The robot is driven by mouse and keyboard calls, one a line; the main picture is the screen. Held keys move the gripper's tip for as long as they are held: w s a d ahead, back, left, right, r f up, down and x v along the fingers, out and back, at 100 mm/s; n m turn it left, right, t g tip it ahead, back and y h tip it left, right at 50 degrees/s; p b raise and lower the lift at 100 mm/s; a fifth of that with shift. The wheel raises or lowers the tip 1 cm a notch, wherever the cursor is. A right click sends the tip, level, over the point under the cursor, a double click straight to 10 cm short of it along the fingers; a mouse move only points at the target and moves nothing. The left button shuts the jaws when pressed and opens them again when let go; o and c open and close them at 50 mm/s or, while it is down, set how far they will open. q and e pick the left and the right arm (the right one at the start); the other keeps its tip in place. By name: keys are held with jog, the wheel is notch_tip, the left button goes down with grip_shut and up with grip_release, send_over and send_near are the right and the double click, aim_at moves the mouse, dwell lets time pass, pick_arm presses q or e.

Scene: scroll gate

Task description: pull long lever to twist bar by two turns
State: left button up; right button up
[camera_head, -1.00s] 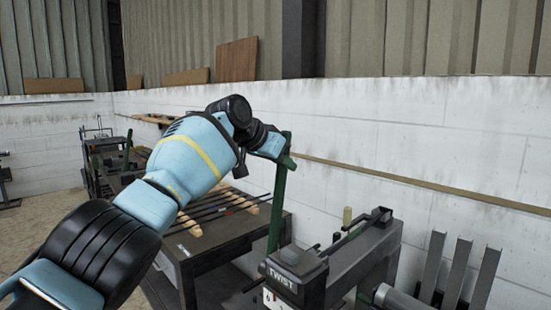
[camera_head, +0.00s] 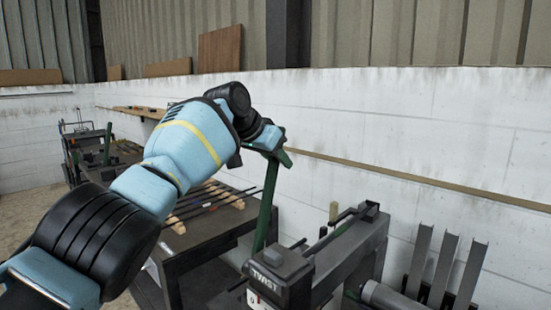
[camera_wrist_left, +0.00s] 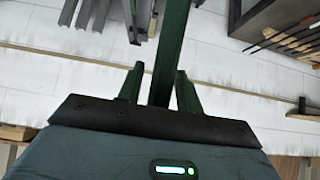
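The long green lever (camera_head: 264,212) rises from beside the dark machine head marked TWIST (camera_head: 281,274), leaning slightly right. My left gripper (camera_head: 277,147) is at the lever's top end. A thin bar (camera_head: 330,238) lies along the grey machine bed, partly hidden by the head. My right gripper is not in view.
A dark workbench (camera_head: 205,243) with rods (camera_head: 212,205) on wooden blocks stands left of the lever. Grey metal channels (camera_head: 441,268) stand at the right. A white wall (camera_head: 400,120) with a wooden strip runs behind.

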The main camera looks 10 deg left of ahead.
pick_arm(q)
jog(key=shift+o, duration=0.4)
jog(key=shift+a, duration=0.1)
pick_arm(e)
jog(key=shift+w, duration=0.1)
pick_arm(q)
jog(key=shift+s+r, duration=0.15)
jog(key=shift+r, duration=0.05)
jog(key=p+v, duration=0.2)
jog(key=v, duration=0.5)
jog(key=shift+p, duration=0.35)
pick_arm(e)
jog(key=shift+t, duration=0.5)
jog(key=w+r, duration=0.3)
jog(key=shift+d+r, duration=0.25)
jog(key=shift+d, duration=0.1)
pick_arm(q)
jog(key=shift+s+a, duration=0.1)
